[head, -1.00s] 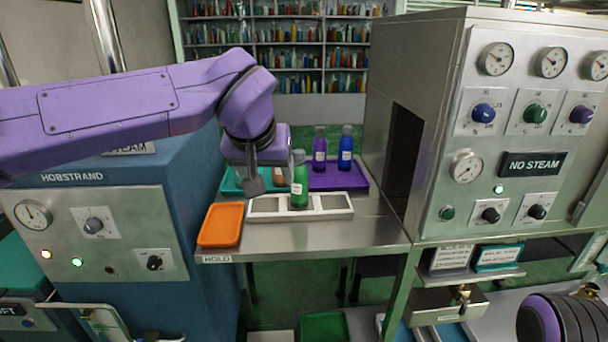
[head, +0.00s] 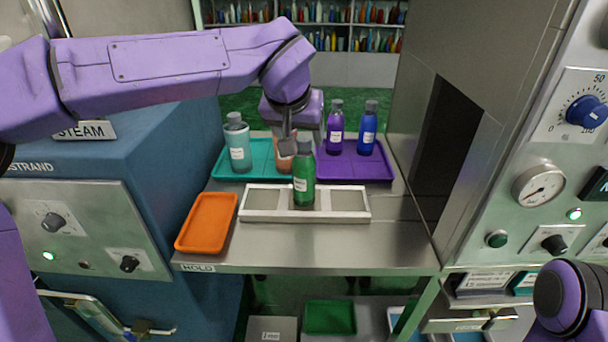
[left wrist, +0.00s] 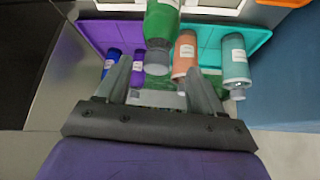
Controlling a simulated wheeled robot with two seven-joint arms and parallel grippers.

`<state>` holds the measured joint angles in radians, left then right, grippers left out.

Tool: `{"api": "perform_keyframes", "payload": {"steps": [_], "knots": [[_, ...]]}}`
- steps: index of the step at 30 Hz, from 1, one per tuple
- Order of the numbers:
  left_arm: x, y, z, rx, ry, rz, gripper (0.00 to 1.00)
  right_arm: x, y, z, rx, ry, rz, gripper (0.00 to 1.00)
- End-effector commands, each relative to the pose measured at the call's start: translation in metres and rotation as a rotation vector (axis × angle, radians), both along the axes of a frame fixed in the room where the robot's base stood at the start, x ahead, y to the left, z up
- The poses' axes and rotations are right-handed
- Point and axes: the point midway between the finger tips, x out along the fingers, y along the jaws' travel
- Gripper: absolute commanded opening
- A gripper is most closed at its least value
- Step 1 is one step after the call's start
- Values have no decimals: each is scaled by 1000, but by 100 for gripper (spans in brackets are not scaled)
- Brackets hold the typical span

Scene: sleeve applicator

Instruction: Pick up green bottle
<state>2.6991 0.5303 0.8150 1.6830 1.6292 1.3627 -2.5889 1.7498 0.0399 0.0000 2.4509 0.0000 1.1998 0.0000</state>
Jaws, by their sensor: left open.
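The green bottle (head: 304,182) with a dark cap and white label stands upright in the middle compartment of the white three-part holder (head: 372,203). My left gripper (head: 287,140) is open, just behind and left of the bottle's cap in the head view, partly overlapping an orange-brown bottle. In the left wrist view the green bottle (left wrist: 163,22) appears cap-downward, its grey cap between the two spread fingertips of the left gripper (left wrist: 158,72). Nothing is gripped; whether a finger touches the cap cannot be told. My right gripper is out of view.
A pale teal bottle (head: 238,147) and the orange-brown bottle (head: 284,163) stand on the teal tray (head: 218,167). Purple (head: 334,132) and blue (head: 367,132) bottles stand on the purple tray (head: 350,173). An empty orange tray (head: 206,222) lies at left. A steel machine bounds the right.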

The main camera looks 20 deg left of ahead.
Motion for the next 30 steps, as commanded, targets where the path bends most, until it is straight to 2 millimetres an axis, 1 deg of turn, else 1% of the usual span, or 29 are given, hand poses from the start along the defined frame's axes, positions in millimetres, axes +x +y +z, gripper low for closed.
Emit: {"api": "perform_keyframes", "payload": {"steps": [9,12,17,18,20,21,23,24,30], "knots": [[29,0,-42,0,2,3,67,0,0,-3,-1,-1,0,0],[32,1,-46,-1,0,3,67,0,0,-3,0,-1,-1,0],[32,1,-46,-1,-1,3,67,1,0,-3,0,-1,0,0],[32,1,-46,-1,-1,3,64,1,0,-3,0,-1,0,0],[32,1,-46,0,0,2,44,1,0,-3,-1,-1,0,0],[32,1,-46,0,0,2,31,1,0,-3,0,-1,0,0],[32,1,-46,0,0,2,12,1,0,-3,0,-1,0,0],[32,1,-46,0,0,2,0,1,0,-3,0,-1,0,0],[32,1,-46,0,0,2,0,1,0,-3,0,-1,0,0]]}}
